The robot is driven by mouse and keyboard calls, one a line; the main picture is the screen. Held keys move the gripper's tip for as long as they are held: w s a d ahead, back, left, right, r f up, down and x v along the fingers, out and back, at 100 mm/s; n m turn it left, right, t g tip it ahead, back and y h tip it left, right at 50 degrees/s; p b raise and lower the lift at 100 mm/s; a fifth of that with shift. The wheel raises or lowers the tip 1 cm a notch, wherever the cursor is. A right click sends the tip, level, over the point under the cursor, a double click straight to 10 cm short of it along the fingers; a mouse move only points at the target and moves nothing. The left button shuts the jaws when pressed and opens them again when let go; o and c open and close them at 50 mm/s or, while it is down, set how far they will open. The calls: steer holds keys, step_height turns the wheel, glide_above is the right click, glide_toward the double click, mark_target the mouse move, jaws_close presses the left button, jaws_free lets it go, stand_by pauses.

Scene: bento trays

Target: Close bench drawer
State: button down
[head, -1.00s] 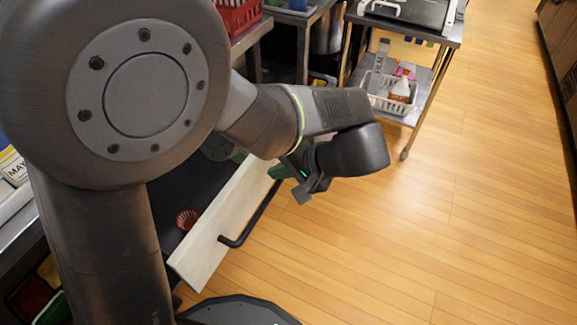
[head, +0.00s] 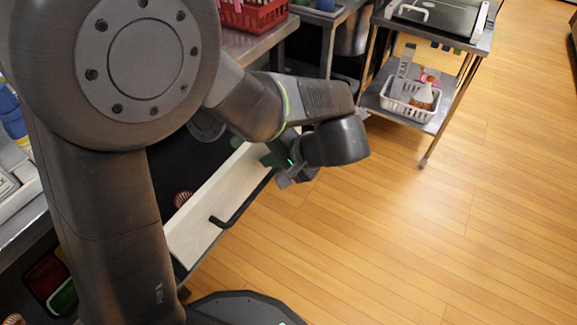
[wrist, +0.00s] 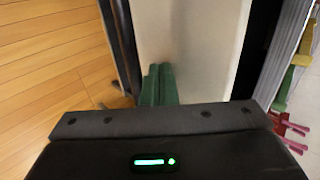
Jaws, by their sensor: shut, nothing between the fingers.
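The bench drawer stands pulled out, with a pale front panel (head: 200,222) and a black bar handle (head: 240,205) in the head view. Its dark inside holds a reddish ribbed cup (head: 182,199). My gripper (head: 268,160) is at the far end of the drawer front, with green fingers. In the wrist view my gripper (wrist: 158,72) is shut and empty, its green fingers together over the pale panel (wrist: 190,40). Whether the fingertips touch the panel, I cannot tell. Part of the drawer is hidden behind my arm.
A steel cart (head: 440,125) with a white basket (head: 412,103) of bottles stands at the back. A red basket (head: 252,14) sits on the bench top. The wooden floor (head: 400,230) to the right is clear.

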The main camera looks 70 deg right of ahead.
steer(key=w+d, duration=0.1)
steer(key=w, duration=0.5)
steer(key=w+d, duration=0.2)
steer(key=w, duration=0.4)
steer(key=w+d, duration=0.1)
steer(key=w, duration=0.6)
steer(key=shift+d, duration=0.25)
steer(key=shift+w, duration=0.2)
steer(key=shift+d+r, duration=0.1)
steer(key=shift+w+r, duration=0.1)
steer(key=shift+r, duration=0.05)
